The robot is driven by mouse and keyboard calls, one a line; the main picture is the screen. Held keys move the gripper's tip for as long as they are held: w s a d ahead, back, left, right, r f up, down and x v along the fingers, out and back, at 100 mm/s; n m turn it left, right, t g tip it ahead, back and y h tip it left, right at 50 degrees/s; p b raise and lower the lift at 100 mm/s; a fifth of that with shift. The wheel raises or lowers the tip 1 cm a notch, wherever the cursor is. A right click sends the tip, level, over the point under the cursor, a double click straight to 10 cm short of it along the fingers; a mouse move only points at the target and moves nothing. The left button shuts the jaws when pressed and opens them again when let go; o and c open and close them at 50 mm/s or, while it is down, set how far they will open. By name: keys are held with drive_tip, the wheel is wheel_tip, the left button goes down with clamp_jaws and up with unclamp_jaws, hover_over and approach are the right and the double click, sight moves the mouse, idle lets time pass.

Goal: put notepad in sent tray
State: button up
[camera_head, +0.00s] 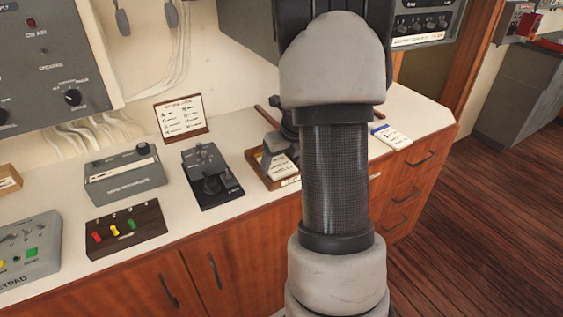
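A small white pad with a blue top edge, which looks like the notepad (391,136), lies flat on the white counter to the right of my arm. A shallow wooden tray (255,159) sits on the counter left of my arm, with a white printed sheet in it. A label on its front edge is too small to read, so I cannot tell whether it is the sent tray. My arm covers the tray's right side. Dark and grey parts that seem to be my gripper (278,143) show just above the tray. My arm hides the rest, including the fingertips' gap.
On the counter to the left stand a black lever unit (211,176), a grey box (125,175), a switch block (126,229) and a keypad (28,250). A framed card (181,117) leans at the back. Wooden floor (490,210) lies open at right.

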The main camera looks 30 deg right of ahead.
drive_tip(key=shift+r, duration=0.25)
drive_tip(key=p+v, duration=0.2)
drive_tip(key=v, duration=0.5)
drive_tip(key=shift+r, duration=0.15)
